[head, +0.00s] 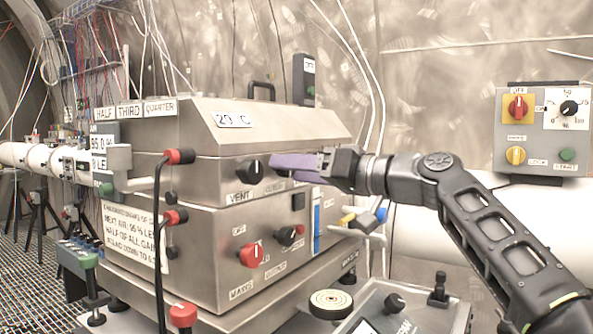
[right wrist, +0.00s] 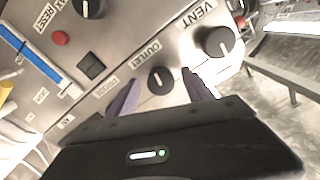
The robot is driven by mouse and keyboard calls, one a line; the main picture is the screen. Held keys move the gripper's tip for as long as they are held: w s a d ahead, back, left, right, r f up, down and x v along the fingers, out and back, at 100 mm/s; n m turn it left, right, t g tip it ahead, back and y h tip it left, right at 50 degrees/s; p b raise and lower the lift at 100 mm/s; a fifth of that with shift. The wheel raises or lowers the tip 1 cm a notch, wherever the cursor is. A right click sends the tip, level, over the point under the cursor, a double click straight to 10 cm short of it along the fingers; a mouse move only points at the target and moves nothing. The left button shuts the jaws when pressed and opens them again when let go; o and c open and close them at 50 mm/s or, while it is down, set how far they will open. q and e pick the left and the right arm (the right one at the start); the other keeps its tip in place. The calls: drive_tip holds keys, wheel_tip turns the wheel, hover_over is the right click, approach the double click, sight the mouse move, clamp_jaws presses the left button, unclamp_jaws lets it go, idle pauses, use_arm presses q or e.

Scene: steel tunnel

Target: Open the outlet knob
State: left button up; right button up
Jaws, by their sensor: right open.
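The outlet knob (right wrist: 160,80) is round and black with a white pointer line, beside the OUTLET label in the right wrist view. My right gripper (right wrist: 161,79) is open, its two purple fingers on either side of the knob. I cannot tell how deep the fingertips reach around it. In the head view my right gripper (head: 275,164) comes in from the right against the upper front of the steel box, and its fingers mostly hide the outlet knob. My left gripper is not in view.
The black vent knob (head: 249,171) sits close to the left of my fingers. The steel box (head: 200,235) also carries a red knob (head: 251,255) and another black knob (head: 286,236) lower down. A control panel (head: 543,132) is on the right.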

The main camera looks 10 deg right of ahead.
drive_tip(key=b+v, duration=0.1)
drive_tip(key=v, duration=0.6)
drive_tip(key=shift+s+d, duration=0.3)
